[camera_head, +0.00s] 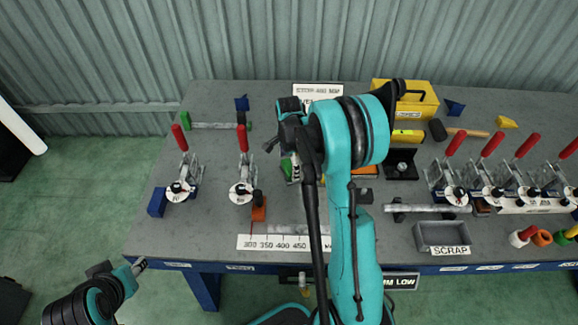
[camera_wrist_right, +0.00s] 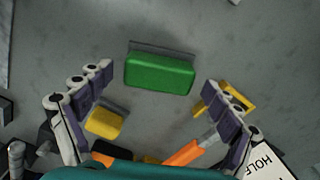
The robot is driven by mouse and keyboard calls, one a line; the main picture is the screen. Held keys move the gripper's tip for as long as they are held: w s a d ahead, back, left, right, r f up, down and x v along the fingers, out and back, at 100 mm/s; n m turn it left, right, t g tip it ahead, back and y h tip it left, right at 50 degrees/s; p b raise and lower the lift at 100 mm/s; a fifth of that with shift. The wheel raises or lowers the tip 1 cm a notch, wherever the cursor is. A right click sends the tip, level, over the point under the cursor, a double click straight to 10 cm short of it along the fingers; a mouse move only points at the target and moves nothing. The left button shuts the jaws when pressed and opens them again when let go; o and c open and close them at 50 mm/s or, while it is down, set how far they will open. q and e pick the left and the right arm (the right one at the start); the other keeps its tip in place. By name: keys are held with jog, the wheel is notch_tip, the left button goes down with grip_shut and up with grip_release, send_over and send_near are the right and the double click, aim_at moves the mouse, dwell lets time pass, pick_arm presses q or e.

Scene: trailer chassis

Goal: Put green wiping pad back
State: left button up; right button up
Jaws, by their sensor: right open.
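The green wiping pad (camera_wrist_right: 160,73) lies on the grey bench top, a rounded green block with a grey strip along its far edge. In the right wrist view it sits between and a little beyond the spread fingers of my right gripper (camera_wrist_right: 158,90), which is open and empty. In the head view a bit of the pad (camera_head: 287,168) shows beside my right gripper (camera_head: 293,160), mostly hidden by my arm. My left gripper (camera_head: 138,266) is at the lower left, off the bench front edge; its fingers are too small to read.
A yellow block (camera_wrist_right: 104,123) and an orange-handled tool (camera_wrist_right: 184,154) lie near the pad. Red-handled toggle clamps (camera_head: 243,175) stand on both sides. A yellow toolbox (camera_head: 410,98) is at the back, and a grey SCRAP bin (camera_head: 441,236) is at the front right.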

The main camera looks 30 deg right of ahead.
aim_at(289, 166)
notch_tip(289, 166, up, 11)
jog(key=p, duration=0.3)
jog(key=s+a+r+n+t, duration=0.2)
jog(key=s+a+r+n, duration=0.3)
jog(key=a+r+n, duration=0.1)
jog(key=s+a+r+n+t, duration=0.1)
jog(key=s+a+n+t, duration=0.1)
jog(key=s+a+n, duration=0.2)
jog(key=s+a+r+n+t, duration=0.1)
jog(key=s+a+n+t, duration=0.2)
jog(key=s+n, duration=0.6)
jog(key=shift+s+a+r+n, duration=0.3)
jog(key=shift+s+a+n, duration=0.15)
jog(key=shift+a, duration=0.8)
